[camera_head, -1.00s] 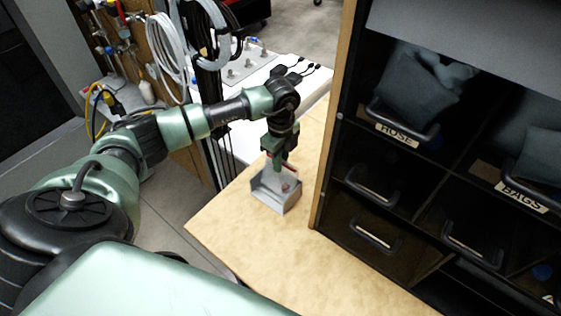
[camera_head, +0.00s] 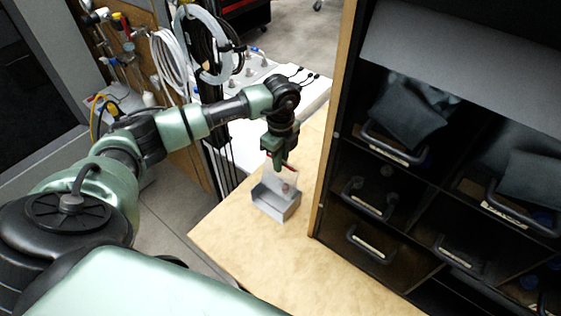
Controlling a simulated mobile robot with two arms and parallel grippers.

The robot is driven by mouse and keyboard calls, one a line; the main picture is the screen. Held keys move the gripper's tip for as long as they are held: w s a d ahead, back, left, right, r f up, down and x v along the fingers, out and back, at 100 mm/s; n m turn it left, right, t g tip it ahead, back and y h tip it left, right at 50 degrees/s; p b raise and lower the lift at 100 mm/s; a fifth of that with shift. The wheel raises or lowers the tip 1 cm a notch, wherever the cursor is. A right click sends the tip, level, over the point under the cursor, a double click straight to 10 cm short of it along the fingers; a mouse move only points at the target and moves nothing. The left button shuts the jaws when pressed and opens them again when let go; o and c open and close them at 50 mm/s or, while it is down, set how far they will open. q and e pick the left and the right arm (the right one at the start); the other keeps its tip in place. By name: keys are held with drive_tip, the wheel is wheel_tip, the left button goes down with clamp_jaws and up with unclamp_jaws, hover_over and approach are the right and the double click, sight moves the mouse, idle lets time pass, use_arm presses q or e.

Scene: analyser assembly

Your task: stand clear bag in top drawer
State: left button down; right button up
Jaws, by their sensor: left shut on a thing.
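A clear bag (camera_head: 283,181) with a small reddish thing in it hangs upright below my left gripper (camera_head: 281,165). The gripper is shut on the bag's top edge. The bag's lower part is at the open grey holder (camera_head: 277,206) on the wooden worktop; I cannot tell whether its bottom is still inside. The drawer unit (camera_head: 322,140) stands to the right of the gripper. Its upper left drawer (camera_head: 396,151) holds dark grey bags, and the upper right drawer (camera_head: 508,213) also holds a dark bag. My right gripper is out of view.
The wooden worktop (camera_head: 265,255) is clear in front of the holder. The drawer unit's wooden side panel rises close to the right of my left gripper. Lower drawers with black handles (camera_head: 370,245) sit below. A white surface with cables (camera_head: 300,92) lies behind.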

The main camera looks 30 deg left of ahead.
use_arm(q)
drive_tip(key=shift+r+p, duration=1.25)
drive_tip(key=shift+r, duration=0.65)
drive_tip(key=s+r+p, duration=0.1)
drive_tip(key=s+p, duration=0.2)
drive_tip(key=s, duration=0.5)
drive_tip(key=s+a+r+p, duration=0.1)
drive_tip(key=s+r+p, duration=0.1)
drive_tip(key=s, duration=0.7)
drive_tip(key=shift+a+p, duration=0.15)
drive_tip(key=shift+p, duration=0.3)
